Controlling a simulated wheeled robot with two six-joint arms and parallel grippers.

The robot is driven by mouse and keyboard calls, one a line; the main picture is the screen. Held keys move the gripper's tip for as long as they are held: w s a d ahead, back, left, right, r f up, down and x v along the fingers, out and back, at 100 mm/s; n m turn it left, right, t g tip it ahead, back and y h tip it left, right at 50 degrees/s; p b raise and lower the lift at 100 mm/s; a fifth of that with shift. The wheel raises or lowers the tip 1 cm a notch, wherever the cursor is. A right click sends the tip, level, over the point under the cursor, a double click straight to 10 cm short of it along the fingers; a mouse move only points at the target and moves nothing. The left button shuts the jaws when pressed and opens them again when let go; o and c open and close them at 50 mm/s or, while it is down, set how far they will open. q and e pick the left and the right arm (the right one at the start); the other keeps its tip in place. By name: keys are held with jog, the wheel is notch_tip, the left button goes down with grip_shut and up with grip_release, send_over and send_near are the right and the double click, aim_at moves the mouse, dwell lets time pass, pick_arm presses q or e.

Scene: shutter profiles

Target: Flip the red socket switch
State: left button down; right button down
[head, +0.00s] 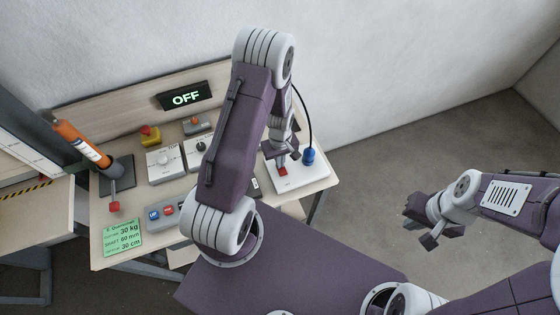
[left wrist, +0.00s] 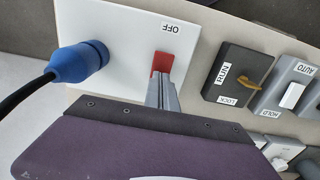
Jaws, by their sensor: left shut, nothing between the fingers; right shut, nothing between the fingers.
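The red socket switch (head: 283,171) sits on a white socket plate (head: 313,173) at the right end of the bench. In the left wrist view the red switch (left wrist: 162,62) is beside the "OFF" label on the white plate (left wrist: 125,30). My left gripper (head: 291,156) is shut and empty, with its fingertips (left wrist: 161,82) right at the switch's lower end in the wrist view. They look touching or nearly so; I cannot tell which. My right gripper (head: 428,236) is shut and empty, over the floor away from the bench.
A blue plug (head: 308,155) with a black cable stands in the socket plate, close beside the switch. A black RUN/LOCK switch (left wrist: 235,75) and a grey AUTO/HOLD switch (left wrist: 288,90) are nearby. An "OFF" display (head: 186,97) is lit behind. My left arm hides part of the bench.

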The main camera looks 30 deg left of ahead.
pick_arm(q)
jog(key=shift+s+f, duration=0.1)
jog(key=shift+f, duration=0.05)
jog(key=shift+s, duration=0.1)
jog(key=shift+s+d+p, duration=0.3)
jog(key=shift+d+r, duration=0.2)
jog(key=shift+d, duration=0.1)
